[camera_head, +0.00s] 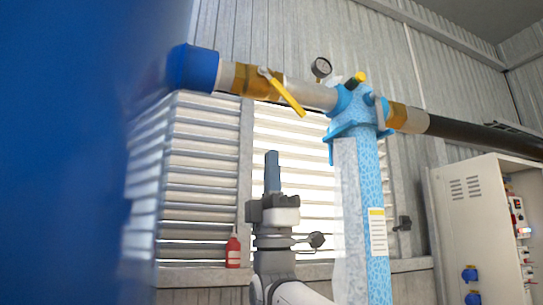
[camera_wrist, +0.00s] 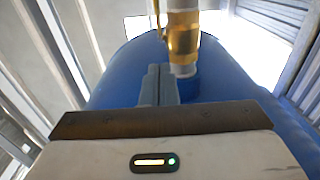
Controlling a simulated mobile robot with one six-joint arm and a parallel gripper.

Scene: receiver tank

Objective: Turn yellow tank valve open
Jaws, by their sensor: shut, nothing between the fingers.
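The yellow valve handle (camera_head: 285,94) is on a brass valve body (camera_head: 247,81) in the pipe at upper centre of the head view. It slants down to the right, at an angle across the pipe, with its free end below it. In the wrist view the brass body (camera_wrist: 183,33) is at the top, with a thin yellow part (camera_wrist: 161,14) at its left edge. My gripper (camera_head: 271,154) points upward below the handle in the head view, apart from it. Its fingers (camera_wrist: 158,70) are together and empty.
A blue tank (camera_wrist: 228,65) fills the middle of the wrist view. A light blue pillar (camera_head: 377,190) stands right of my gripper, with a gauge (camera_head: 321,68) near its top. A red bottle (camera_head: 233,252) is on the ledge. A control cabinet (camera_head: 465,215) stands at right.

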